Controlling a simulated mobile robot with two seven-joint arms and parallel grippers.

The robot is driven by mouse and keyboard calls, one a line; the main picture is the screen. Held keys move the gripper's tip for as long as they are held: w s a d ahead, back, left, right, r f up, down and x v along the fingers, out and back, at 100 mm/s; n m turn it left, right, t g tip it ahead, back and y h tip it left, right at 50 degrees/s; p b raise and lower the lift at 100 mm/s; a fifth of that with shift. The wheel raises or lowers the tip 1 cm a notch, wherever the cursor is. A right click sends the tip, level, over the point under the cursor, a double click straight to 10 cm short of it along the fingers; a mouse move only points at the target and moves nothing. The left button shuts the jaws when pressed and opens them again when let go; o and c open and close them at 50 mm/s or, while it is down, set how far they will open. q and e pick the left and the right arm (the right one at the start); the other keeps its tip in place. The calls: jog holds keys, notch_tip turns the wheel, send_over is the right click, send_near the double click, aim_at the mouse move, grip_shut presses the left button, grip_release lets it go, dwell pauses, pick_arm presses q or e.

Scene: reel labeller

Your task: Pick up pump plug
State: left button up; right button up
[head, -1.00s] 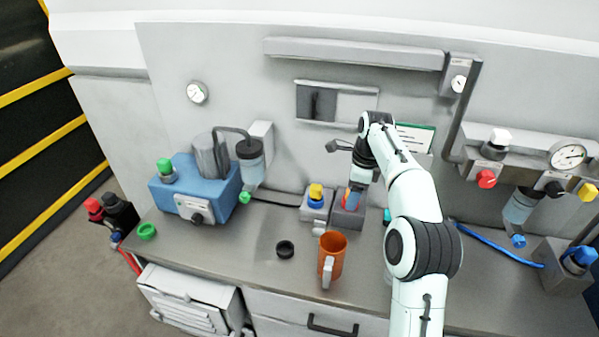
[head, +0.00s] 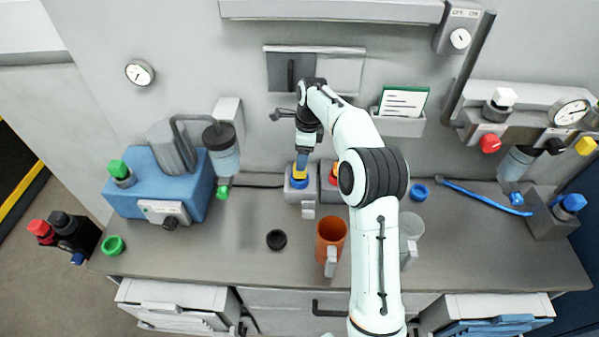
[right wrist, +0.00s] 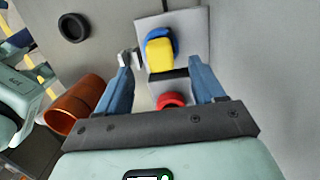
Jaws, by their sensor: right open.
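A yellow plug with a blue base (right wrist: 160,48) sits in a grey socket box (head: 297,194) at the back of the bench. Which plug is the pump's is not marked. My right gripper (head: 301,165) is directly over this plug in the head view and partly hides it. In the right wrist view, the open right gripper (right wrist: 160,62) has one blue finger on each side, with the yellow plug near the level of its tips. A red plug (right wrist: 171,101) in the neighbouring box shows between the fingers, closer to the palm. My left gripper is not in view.
The blue pump (head: 150,180) stands left, with a dark cable running along the wall towards the boxes. An orange mug (head: 330,240), a black ring (head: 276,240) and a clear mug (head: 411,236) stand in front. The bench centre-left is free.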

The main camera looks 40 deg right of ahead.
aim_at(300, 174)
jog(key=shift+w+a+f, duration=0.1)
jog(key=shift+f, duration=1.45)
jog(key=shift+w+a+f, duration=0.1)
jog(key=shift+f, duration=1.45)
jog(key=c, duration=1.2)
